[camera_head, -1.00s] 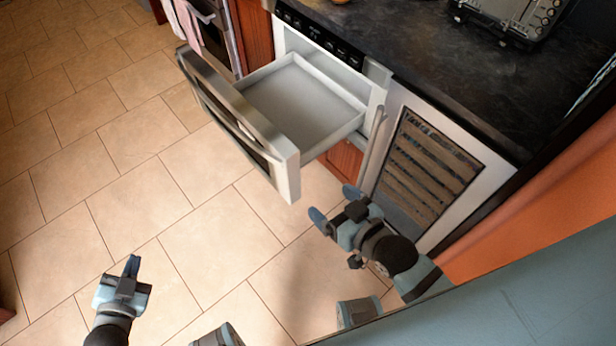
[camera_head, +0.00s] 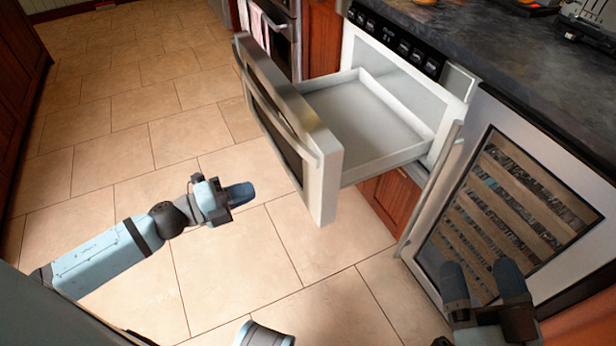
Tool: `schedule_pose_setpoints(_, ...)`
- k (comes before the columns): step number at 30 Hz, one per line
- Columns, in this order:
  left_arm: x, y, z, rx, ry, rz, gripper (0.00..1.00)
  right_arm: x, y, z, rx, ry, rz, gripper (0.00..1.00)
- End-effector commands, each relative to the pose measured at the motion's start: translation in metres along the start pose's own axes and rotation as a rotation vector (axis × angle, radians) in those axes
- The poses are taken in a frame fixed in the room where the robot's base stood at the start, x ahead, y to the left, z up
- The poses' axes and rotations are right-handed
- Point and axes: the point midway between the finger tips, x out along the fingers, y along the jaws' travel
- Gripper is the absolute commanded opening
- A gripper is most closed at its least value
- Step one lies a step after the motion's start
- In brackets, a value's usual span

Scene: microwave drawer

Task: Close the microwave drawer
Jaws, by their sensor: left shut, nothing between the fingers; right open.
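The microwave drawer (camera_head: 366,118) is pulled far out of its cabinet housing, and its white inside looks empty. Its steel front panel (camera_head: 282,125) with a long bar handle (camera_head: 285,118) faces left. My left gripper (camera_head: 240,193) is shut and empty. It appears over the floor to the left of the drawer front, apart from it. My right gripper (camera_head: 484,282) is open and empty at the lower right, in front of the wine cooler in the picture. I cannot tell whether it touches the cooler.
A wine cooler (camera_head: 512,208) with a glass door and a tall bar handle (camera_head: 428,190) stands right of the drawer. A dark countertop (camera_head: 500,65) runs above. An oven with a towel (camera_head: 262,25) stands beyond the drawer. The tiled floor (camera_head: 130,130) at left is clear.

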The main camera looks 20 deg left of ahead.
Motion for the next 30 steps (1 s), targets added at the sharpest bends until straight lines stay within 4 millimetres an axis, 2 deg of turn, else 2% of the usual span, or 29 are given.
schedule_pose_setpoints(9, 0.054, 0.0, 0.001, 0.002, 0.0, -0.003, 0.0, -0.001, 0.002, 0.012, 0.002, -0.035, -0.001, 0.86)
schedule_pose_setpoints(18, 0.1, 0.0, 0.001, 0.001, -0.001, -0.002, 0.0, -0.002, 0.003, 0.019, 0.004, -0.057, -0.001, 0.86)
schedule_pose_setpoints(24, 0.119, 0.0, 0.001, -0.001, -0.002, -0.001, 0.0, -0.002, 0.004, 0.022, 0.006, -0.075, -0.001, 0.86)
schedule_pose_setpoints(30, 0.125, 0.0, 0.0, -0.001, -0.002, 0.0, 0.0, -0.002, 0.004, 0.022, 0.006, -0.075, -0.001, 0.86)
